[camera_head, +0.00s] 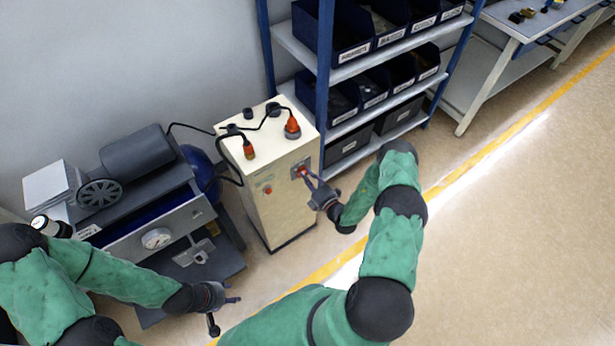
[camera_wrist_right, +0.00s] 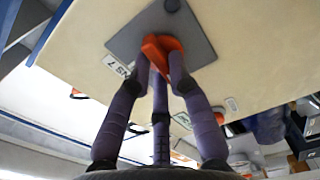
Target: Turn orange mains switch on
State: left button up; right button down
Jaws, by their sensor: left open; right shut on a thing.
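The orange mains switch (camera_head: 300,171) sits on a grey plate high on the front of a cream cabinet (camera_head: 270,205). In the right wrist view the orange switch handle (camera_wrist_right: 162,46) stands out from its grey plate (camera_wrist_right: 190,28), tilted relative to the plate's edges. My right gripper (camera_wrist_right: 163,68) is shut on the switch handle, with its purple fingers around it; in the head view this gripper (camera_head: 308,180) reaches the switch from the right. The fingertips hide part of the handle. My left gripper (camera_head: 226,312) is open and empty, low and left of the cabinet, above the floor.
A smaller red button (camera_head: 267,190) is left of the switch. A compressor bench (camera_head: 150,215) with a gauge stands to the left. A blue shelf rack (camera_head: 322,90) with dark bins stands right behind the cabinet. Floor at right is clear.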

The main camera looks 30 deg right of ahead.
jog(key=m, duration=0.4)
jog(key=shift+d, duration=0.1)
jog(key=m, duration=0.4)
jog(key=shift+f+m, duration=0.1)
jog(key=shift+m, duration=0.2)
jog(key=m, duration=0.4)
jog(key=shift+d+f+m+b, duration=0.1)
jog(key=shift+m+b, duration=0.2)
jog(key=shift+b, duration=0.1)
jog(key=shift+m, duration=1.8)
jog(key=shift+f, duration=0.1)
jog(key=c, duration=1.1)
grip_release()
jog(key=shift+c, duration=0.2)
jog(key=s, duration=1.2)
jog(key=shift+d, duration=0.45)
